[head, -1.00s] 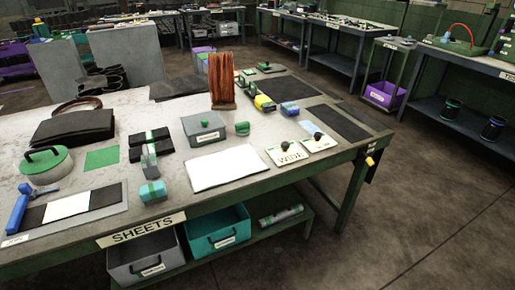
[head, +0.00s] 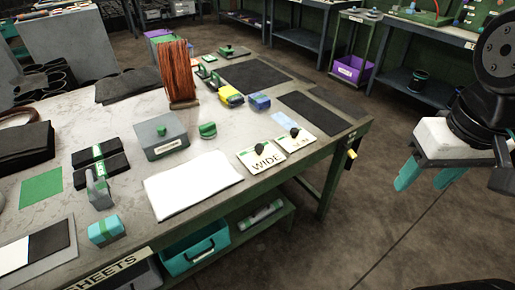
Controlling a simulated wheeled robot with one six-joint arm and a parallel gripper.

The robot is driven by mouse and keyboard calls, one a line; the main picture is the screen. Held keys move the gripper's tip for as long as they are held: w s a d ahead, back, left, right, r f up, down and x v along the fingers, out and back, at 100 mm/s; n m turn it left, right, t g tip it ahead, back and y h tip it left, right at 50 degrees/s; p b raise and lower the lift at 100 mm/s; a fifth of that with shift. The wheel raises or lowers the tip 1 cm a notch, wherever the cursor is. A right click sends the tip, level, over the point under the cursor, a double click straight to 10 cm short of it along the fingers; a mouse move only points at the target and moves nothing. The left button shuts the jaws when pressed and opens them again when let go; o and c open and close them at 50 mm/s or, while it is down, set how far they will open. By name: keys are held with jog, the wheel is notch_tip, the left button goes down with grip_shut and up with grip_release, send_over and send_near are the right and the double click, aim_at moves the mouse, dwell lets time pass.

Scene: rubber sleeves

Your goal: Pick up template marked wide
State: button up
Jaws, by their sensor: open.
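The template marked WIDE (head: 263,158) lies flat near the front right edge of the workbench, a cream plate with a dark round knob on top. A second, similar template (head: 294,140) lies just right of it, its lettering too small to read. My gripper (head: 428,182) is at the right of the head view, with teal fingers pointing down and spread apart. It is open and empty, off the bench's right side and well apart from both templates.
The workbench (head: 120,130) also holds a white sheet (head: 192,184), a grey lidded box (head: 164,138), a copper-coloured bundle (head: 176,72), a yellow block (head: 231,96) and a blue block (head: 260,102). Open floor (head: 400,235) lies to the right.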

jog(key=w+a+f+n+t, duration=0.1)
jog(key=w+a+f, duration=0.1)
jog(key=w, duration=0.4)
jog(key=w+a+f+t, duration=0.1)
jog(key=w+a+f, duration=0.1)
jog(key=w, duration=0.4)
jog(key=n+t+y, duration=0.2)
jog(key=t+y, duration=0.1)
jog(key=t, duration=0.3)
send_near(261, 149)
jog(key=w+d+r, duration=0.1)
jog(key=d+r, duration=0.1)
jog(key=d, duration=0.2)
jog(key=a+f+t, duration=0.1)
jog(key=f, duration=0.1)
jog(key=a+f+t, duration=0.1)
jog(key=a+f, duration=0.1)
jog(key=w+a+f+t+y, duration=0.1)
jog(key=f, duration=0.1)
jog(key=shift+a+n, duration=0.25)
jog(key=shift+n, duration=0.05)
jog(key=shift+w+a+f, duration=0.15)
jog(key=shift+w, duration=0.05)
jog(key=x, duration=0.7)
jog(key=shift+w+a, duration=0.1)
jog(key=shift+w, duration=0.05)
